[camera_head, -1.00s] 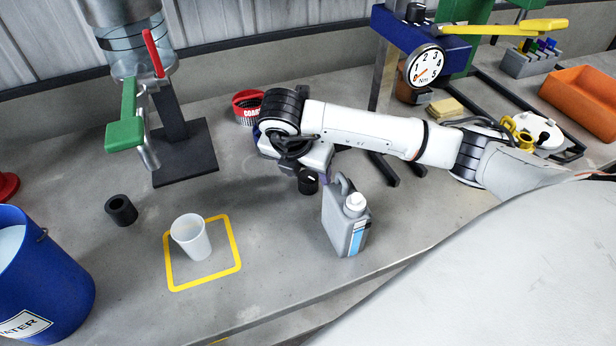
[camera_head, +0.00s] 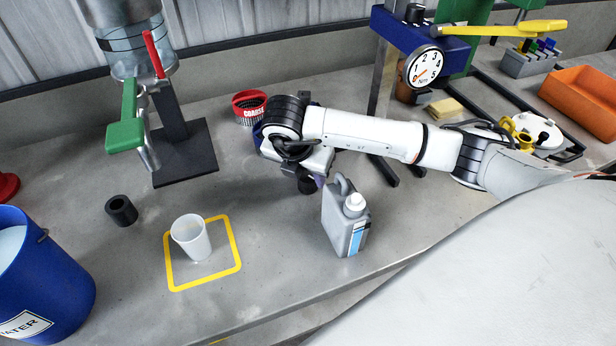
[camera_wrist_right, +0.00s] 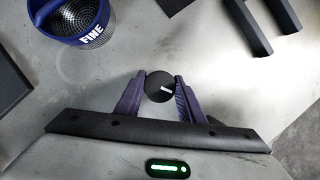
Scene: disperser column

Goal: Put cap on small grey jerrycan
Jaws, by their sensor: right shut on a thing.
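The small grey jerrycan (camera_head: 343,220) stands upright on the bench in the head view, with a handle and a white top (camera_head: 355,203). A small black round piece with a white line on its top, perhaps the cap, sits between my right fingertips (camera_wrist_right: 161,86). My right gripper is shut on this black piece (camera_wrist_right: 160,92). In the head view the black piece (camera_head: 306,187) is partly hidden under my wrist, left of and behind the jerrycan. Whether it rests on the bench is hard to tell. My left gripper is out of view.
A white cup (camera_head: 190,238) stands in a yellow square. A black cylinder (camera_head: 121,211) and blue water bucket (camera_head: 45,270) are further left. A red COARSE container (camera_head: 249,107) and a blue FINE one (camera_wrist_right: 85,20) lie behind my wrist. The bench between cup and jerrycan is clear.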

